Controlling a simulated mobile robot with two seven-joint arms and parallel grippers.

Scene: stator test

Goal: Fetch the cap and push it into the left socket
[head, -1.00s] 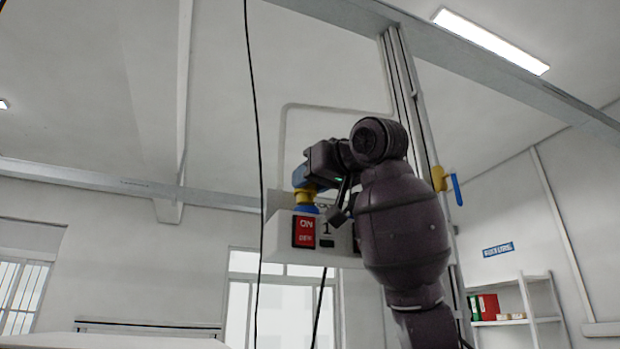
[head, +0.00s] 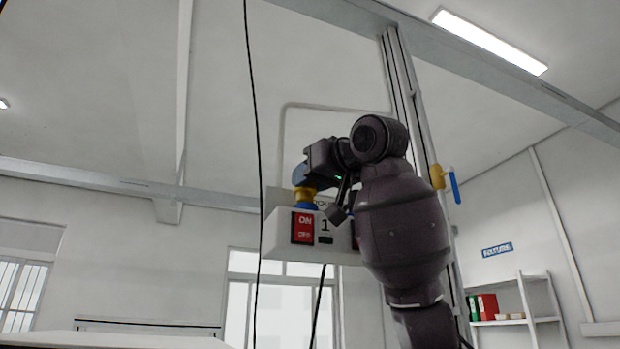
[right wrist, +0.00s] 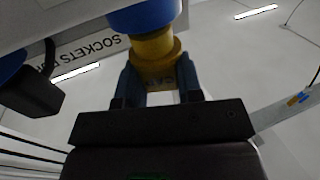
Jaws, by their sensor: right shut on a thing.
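The yellow cap (head: 303,194) is at the left end of the white box's top, directly above the blue left socket (head: 305,206). My right gripper (head: 304,176) comes down from above and is shut on the cap. In the right wrist view, which is upside down, the gripper's fingers (right wrist: 160,86) stand on both sides of the cap (right wrist: 152,50). The cap meets the blue socket (right wrist: 145,17) there with no visible gap; how deep it sits I cannot tell. My left gripper is not in view.
The white box (head: 277,236) carries a red ON/OFF switch (head: 303,228) and a "1" label. My right arm hides its right part. A black cable (head: 253,110) hangs just left. A yellow-and-blue valve (head: 445,182) is on the post at right.

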